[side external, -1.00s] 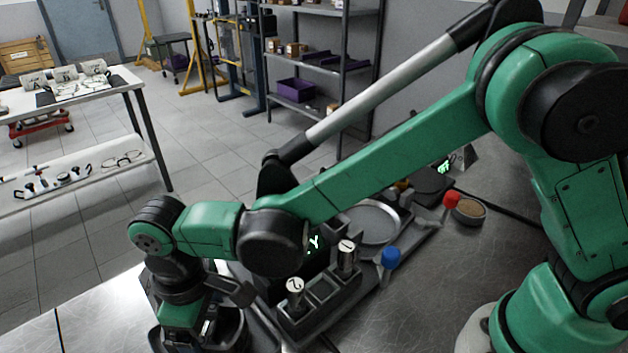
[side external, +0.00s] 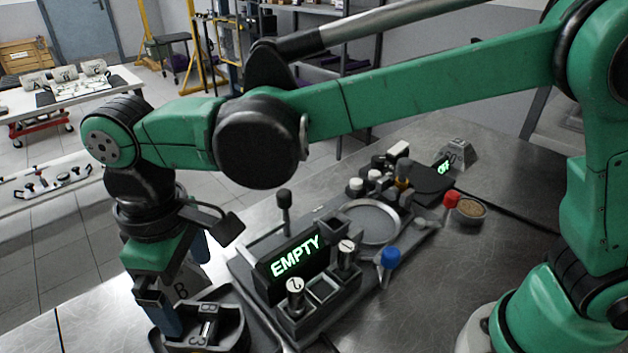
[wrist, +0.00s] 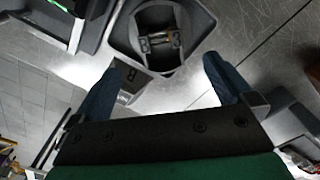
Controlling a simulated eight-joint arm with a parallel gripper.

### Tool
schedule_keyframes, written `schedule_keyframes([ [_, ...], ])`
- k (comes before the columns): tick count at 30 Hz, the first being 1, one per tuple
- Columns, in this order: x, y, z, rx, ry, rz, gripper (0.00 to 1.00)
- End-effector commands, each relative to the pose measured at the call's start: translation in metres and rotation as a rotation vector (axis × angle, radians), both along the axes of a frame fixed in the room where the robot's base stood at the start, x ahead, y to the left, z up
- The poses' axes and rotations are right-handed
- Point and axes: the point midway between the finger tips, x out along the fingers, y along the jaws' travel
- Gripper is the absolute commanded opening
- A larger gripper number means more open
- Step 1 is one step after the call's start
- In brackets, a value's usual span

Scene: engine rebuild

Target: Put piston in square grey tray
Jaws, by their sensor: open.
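A dark grey tray (side external: 238,333) with rounded corners, roughly square, stands at the bottom of the side view below my gripper. A small dark and metallic part (side external: 208,322) lies in it; it looks like the piston, but I cannot be sure. In the wrist view the tray (wrist: 205,22) is at the top centre with the part (wrist: 160,40) inside. My gripper (side external: 183,282) is open, with its two blue fingers apart and nothing between them. In the wrist view its fingertips (wrist: 161,68) are on either side, below the tray.
A rack (side external: 318,300) with silver-capped cylinders and a display reading EMPTY (side external: 296,257) stands right of the tray. A round metal dish (side external: 372,222), a blue-capped item (side external: 390,258) and a red-capped item (side external: 451,200) are farther right.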

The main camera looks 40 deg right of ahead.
Motion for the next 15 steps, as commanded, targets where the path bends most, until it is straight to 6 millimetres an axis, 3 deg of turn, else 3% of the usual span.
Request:
schedule_keyframes([
  [3,0.000,0.000,0.018,0.000,0.000,0.000,1.00],
  [9,0.002,-0.006,0.033,0.006,-0.008,-0.015,1.00],
  [11,0.005,-0.017,0.036,0.021,-0.023,-0.045,1.00],
  [15,0.015,-0.070,0.046,0.084,-0.109,-0.185,1.00],
])
